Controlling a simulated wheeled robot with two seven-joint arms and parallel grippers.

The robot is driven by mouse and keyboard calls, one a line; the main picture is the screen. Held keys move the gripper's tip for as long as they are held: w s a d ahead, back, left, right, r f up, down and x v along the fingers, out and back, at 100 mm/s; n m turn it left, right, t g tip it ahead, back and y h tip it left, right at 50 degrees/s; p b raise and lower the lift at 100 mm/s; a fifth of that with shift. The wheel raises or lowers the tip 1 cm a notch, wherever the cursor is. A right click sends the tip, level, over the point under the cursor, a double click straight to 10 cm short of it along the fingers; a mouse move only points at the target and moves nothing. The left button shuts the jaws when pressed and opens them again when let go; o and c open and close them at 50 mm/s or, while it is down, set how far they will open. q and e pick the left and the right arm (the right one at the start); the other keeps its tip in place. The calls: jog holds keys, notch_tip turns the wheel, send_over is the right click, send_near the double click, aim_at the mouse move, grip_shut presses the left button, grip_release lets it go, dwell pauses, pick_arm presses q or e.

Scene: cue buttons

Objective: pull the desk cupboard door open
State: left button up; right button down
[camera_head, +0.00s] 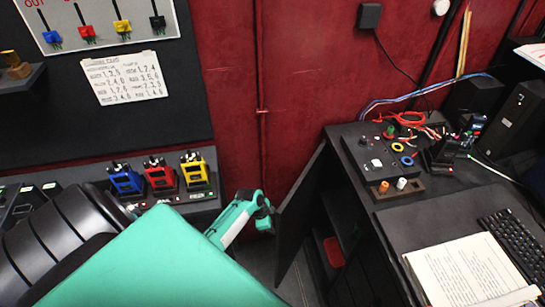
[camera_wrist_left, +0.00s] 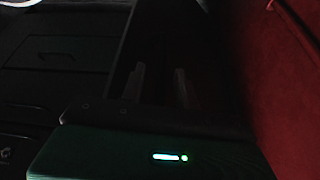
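The desk cupboard door (camera_head: 300,205) is a dark panel below the left side of the desk. It stands swung out, and the dark inside of the cupboard (camera_head: 345,215) shows to its right. My left gripper (camera_head: 266,216), teal and white, is at the left side of the door, close to its outer face. I cannot tell whether it touches the door. In the left wrist view, two pale fingers (camera_wrist_left: 159,86) show apart in a very dark picture, with nothing clear between them. The door's handle is not visible. My right gripper is in neither view.
A red item (camera_head: 333,252) lies inside the cupboard. The desk top (camera_head: 424,211) carries a control box (camera_head: 378,152), an open book (camera_head: 468,272) and a keyboard (camera_head: 520,240). Blue, red and yellow devices stand on a shelf at left. A red wall (camera_head: 235,90) is behind.

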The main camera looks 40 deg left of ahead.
pick_arm(q)
notch_tip(320, 180, up, 20)
jog(key=b, duration=0.2)
dwell(0.4)
